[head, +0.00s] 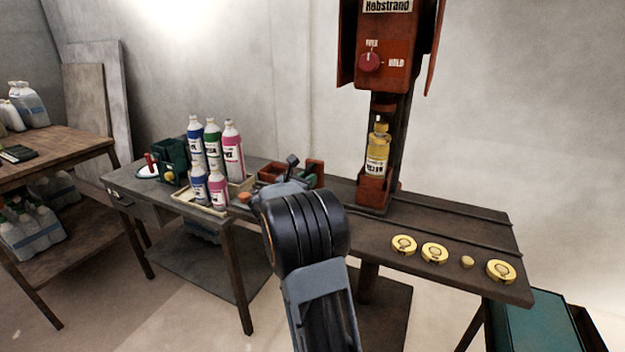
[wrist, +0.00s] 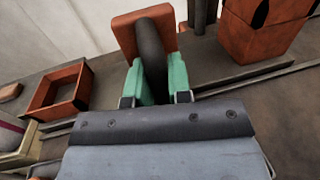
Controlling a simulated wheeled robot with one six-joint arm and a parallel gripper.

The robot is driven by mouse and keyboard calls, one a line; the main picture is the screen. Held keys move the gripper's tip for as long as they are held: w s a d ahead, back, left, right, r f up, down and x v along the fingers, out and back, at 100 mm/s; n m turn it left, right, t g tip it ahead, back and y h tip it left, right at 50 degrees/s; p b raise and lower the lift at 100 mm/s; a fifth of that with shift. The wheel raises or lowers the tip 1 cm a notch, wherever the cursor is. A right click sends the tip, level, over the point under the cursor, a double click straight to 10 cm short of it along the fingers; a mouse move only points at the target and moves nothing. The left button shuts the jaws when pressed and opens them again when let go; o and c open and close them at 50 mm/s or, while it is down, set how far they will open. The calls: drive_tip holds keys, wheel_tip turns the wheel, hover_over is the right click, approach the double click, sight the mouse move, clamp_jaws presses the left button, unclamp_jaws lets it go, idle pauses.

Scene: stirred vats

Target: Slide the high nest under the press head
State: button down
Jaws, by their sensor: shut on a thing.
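My gripper (wrist: 158,82) is shut on a dark upright handle (wrist: 151,52), with a green finger on each side. An orange block (wrist: 128,32) stands right behind the handle and looks like part of the same nest.
A low open orange box (wrist: 48,108) lies left of my gripper. Grooves or rails run along the bench (head: 450,218). Several yellow lids (head: 435,252) lie at its right front. Blue, green and pink bottles (head: 212,145) stand at the left.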

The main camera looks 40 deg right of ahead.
drive_tip(key=shift+w+a+r, duration=0.1)
drive_tip(key=shift+w+r, duration=0.05)
drive_tip(key=shift+w, duration=0.05)
drive_tip(key=c, duration=1.1)
unclamp_jaws()
drive_tip(key=shift+w, duration=0.1)
drive_tip(key=shift+o, duration=0.2)
drive_tip(key=s+a+p, duration=0.1)
drive_tip(key=s+a, duration=0.2)
drive_tip(key=a, duration=1)
drive_tip(key=shift+a, duration=0.25)
